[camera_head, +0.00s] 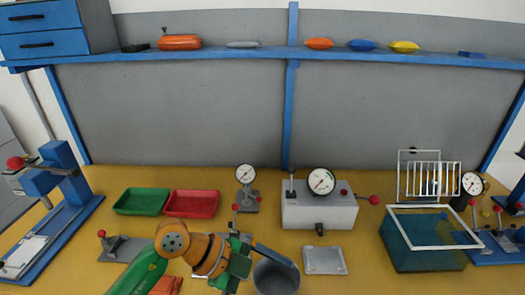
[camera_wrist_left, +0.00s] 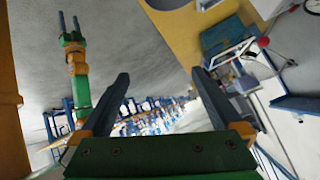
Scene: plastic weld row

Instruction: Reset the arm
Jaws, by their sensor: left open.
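My left arm comes in from the bottom left in the head view. My left gripper (camera_head: 274,256) is at the bottom middle, with a dark blue finger passing in front of the grey bin's rim. In the left wrist view my left gripper (camera_wrist_left: 160,75) shows two fingers spread wide apart with nothing between them. Another green and orange arm end, which appears to be my right gripper (camera_wrist_left: 69,27), stands at the upper left of the wrist view with two thin prongs. It is too small to judge its jaws. My right arm is not in the head view.
The grey bin (camera_head: 277,280) is close to my left gripper. A green tray (camera_head: 142,202), red tray (camera_head: 191,204), gauge box (camera_head: 320,208), grey plate (camera_head: 325,260) and teal tank (camera_head: 430,257) stand on the yellow bench. A blue press (camera_head: 68,190) stands left. A blue shelf (camera_head: 230,53) runs behind.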

